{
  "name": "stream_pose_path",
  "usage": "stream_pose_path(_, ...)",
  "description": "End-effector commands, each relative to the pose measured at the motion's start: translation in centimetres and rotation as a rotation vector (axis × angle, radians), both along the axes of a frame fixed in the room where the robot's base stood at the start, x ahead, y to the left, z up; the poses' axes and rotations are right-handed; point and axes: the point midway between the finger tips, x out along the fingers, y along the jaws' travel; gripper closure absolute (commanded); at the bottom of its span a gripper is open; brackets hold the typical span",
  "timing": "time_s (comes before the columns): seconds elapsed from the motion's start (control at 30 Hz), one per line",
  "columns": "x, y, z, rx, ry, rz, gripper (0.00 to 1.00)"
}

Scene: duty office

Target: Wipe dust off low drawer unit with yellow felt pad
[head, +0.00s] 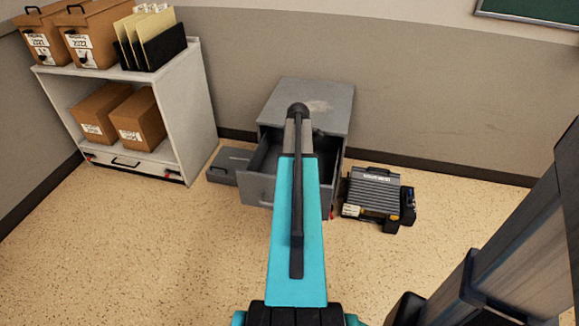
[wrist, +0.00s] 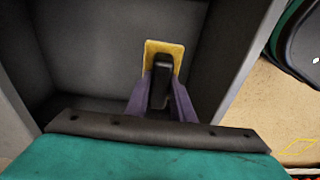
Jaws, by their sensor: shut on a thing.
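The low drawer unit (head: 335,95) is grey and stands against the wall in the head view. A pale dusty patch (head: 320,105) shows on its top. Its drawer (head: 258,190) is pulled open toward me, and the inside looks empty where I can see it. In the wrist view my gripper (wrist: 161,85) is shut on the black handle of the yellow felt pad (wrist: 151,50). The pad shows against the grey drawer interior (wrist: 90,50); I cannot tell its height. In the head view my arm hides the gripper and pad.
A flat grey box (head: 228,163) lies on the floor left of the unit. A dark ribbed device (head: 373,190) sits on the floor close to its right. A white shelf (head: 190,110) with cardboard boxes (head: 140,118) stands at the left. The front floor is clear.

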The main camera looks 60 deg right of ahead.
Motion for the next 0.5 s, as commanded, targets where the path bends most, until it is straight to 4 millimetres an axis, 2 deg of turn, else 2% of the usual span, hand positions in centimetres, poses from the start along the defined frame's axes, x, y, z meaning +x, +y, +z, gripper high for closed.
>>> stream_pose_path(0.17,0.3,0.2,0.3,0.0,0.0,0.0,0.96)
stream_pose_path(0.27,0.9,0.6,1.2,-0.001,0.001,-0.002,0.96)
stream_pose_path(0.5,4.8,3.5,5.5,-0.001,0.006,-0.017,0.96)
